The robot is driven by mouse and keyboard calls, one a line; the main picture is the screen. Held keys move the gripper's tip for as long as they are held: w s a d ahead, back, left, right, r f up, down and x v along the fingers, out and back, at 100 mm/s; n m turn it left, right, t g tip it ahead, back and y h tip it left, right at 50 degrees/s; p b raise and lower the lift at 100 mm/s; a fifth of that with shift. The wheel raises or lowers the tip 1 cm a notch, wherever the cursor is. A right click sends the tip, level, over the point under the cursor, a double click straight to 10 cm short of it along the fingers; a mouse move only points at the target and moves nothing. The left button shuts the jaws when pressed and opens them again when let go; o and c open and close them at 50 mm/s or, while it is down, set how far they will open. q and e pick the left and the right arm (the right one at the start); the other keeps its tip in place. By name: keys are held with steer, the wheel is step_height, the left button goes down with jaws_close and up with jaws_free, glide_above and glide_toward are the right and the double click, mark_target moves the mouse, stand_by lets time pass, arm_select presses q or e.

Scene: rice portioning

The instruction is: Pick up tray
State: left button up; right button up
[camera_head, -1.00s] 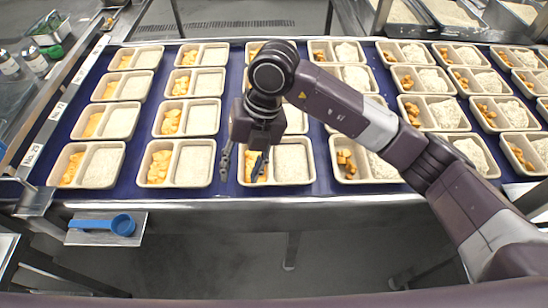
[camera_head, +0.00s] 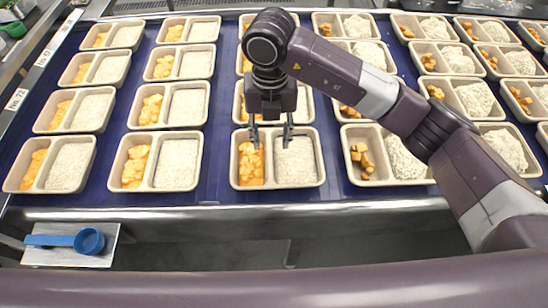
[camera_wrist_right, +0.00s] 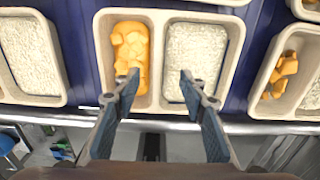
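A beige two-compartment tray (camera_head: 278,184) lies at the front edge of the blue belt, with orange chunks on its left and white rice on its right. It also shows in the right wrist view (camera_wrist_right: 240,40). My right gripper (camera_head: 270,140) is open above this tray, with its fingers pointing down and apart. In the right wrist view my right gripper (camera_wrist_right: 158,90) has one finger on each side of the tray's divider, near its front rim. I cannot tell whether the fingertips touch it. My left gripper is not in view.
Several similar trays fill the blue belt (camera_head: 215,180) in rows, with a neighbour on the left (camera_head: 203,150) and one on the right (camera_head: 345,160). A blue scoop (camera_head: 88,240) lies on a metal plate at the lower left.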

mark_target(269, 156)
steer(key=shift+s+f+p, duration=0.35)
steer(key=shift+f, duration=0.4)
steer(key=f, duration=0.1)
steer(key=f+p, duration=0.1)
steer(key=f, duration=0.1)
steer(key=f+p, duration=0.1)
steer(key=shift+w+a+f, duration=0.1)
steer(key=shift+a+f, duration=0.15)
steer(key=shift+f, duration=0.4)
steer(key=shift+c, duration=0.6)
steer(key=shift+r, duration=0.1)
jaws_close()
